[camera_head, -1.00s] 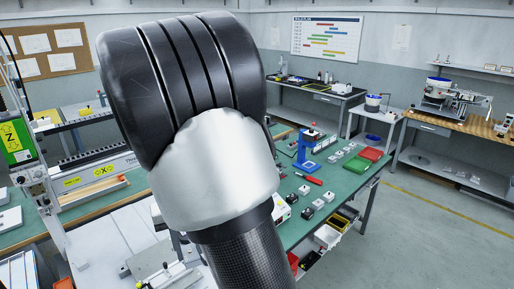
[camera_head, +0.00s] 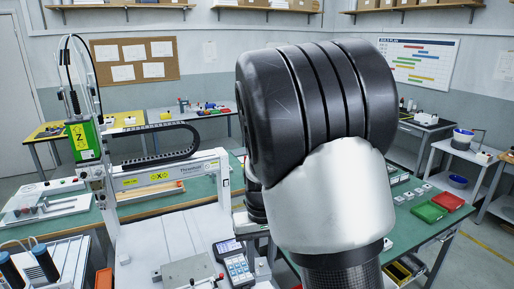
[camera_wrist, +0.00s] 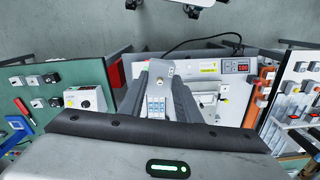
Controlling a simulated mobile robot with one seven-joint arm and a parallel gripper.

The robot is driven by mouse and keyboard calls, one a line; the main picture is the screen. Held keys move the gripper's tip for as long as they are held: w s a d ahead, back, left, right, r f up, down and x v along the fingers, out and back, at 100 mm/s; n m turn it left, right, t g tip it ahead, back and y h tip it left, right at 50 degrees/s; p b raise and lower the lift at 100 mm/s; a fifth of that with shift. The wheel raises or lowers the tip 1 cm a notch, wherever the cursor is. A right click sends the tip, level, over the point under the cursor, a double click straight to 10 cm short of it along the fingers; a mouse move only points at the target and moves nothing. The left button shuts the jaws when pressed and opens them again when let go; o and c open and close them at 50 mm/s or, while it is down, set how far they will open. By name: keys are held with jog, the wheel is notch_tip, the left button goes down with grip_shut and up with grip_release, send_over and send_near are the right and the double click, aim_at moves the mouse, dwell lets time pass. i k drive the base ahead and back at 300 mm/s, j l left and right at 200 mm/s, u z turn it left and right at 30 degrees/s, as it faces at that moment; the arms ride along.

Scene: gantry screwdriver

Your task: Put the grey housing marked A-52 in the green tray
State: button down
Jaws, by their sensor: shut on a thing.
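The green tray (camera_head: 429,212) lies on the green bench at the right in the head view, beside a red tray (camera_head: 448,201). My gripper (camera_wrist: 160,72) shows in the wrist view, its grey fingers closed on a small grey part (camera_wrist: 159,67) at their tips. The part looks like a grey housing, but I cannot read a mark on it. In the head view my own arm hides the gripper and the held part. The gripper is over the gantry machine area, apart from the green tray.
The gantry machine (camera_head: 165,182) stands at the left with its handheld keypad pendant (camera_head: 234,262) in front.

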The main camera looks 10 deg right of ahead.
aim_at(428, 213)
jog(key=i+l, duration=0.1)
jog(key=l, duration=0.55)
jog(key=i+l, duration=0.1)
jog(key=l, duration=1.2)
jog(key=i+l, duration=0.15)
jog(key=l, duration=0.3)
jog(key=i+l, duration=0.1)
jog(key=l, duration=0.35)
jog(key=i+l, duration=0.15)
jog(key=l, duration=0.3)
jog(key=i+l, duration=0.1)
jog(key=l, duration=0.4)
jog(key=i+l+z, duration=0.1)
jog(key=l, duration=0.35)
jog(key=i+l, duration=0.15)
jog(key=l, duration=0.3)
jog(key=i+l, duration=0.15)
jog(key=l, duration=0.3)
jog(key=i+l, duration=0.15)
jog(key=l, duration=0.3)
